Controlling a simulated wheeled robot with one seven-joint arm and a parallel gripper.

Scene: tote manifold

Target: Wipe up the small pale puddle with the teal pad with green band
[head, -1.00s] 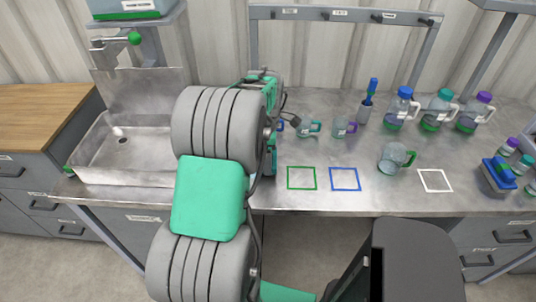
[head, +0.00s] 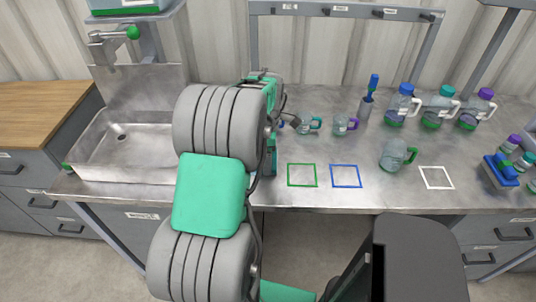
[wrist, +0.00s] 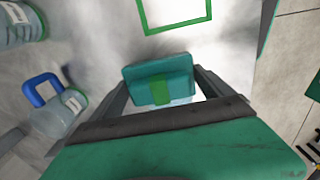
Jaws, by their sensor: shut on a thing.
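The teal pad with green band (wrist: 158,72) shows in the wrist view. My gripper (wrist: 162,86) is shut on it, with one finger at each side. The pad is over the grey metal worktop (wrist: 95,50); I cannot tell whether it touches the surface. A pale patch (wrist: 184,101) shows just below the pad between the fingers, but I cannot tell whether it is the puddle. In the head view my arm hides the gripper and the pad, and no puddle can be made out.
A green square outline (head: 302,187) and a blue one (head: 345,187) lie on the worktop. Small mugs (head: 308,126), a larger green-handled mug (head: 393,156) and several jugs (head: 402,105) stand to the right. A sink (head: 125,150) is at the left.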

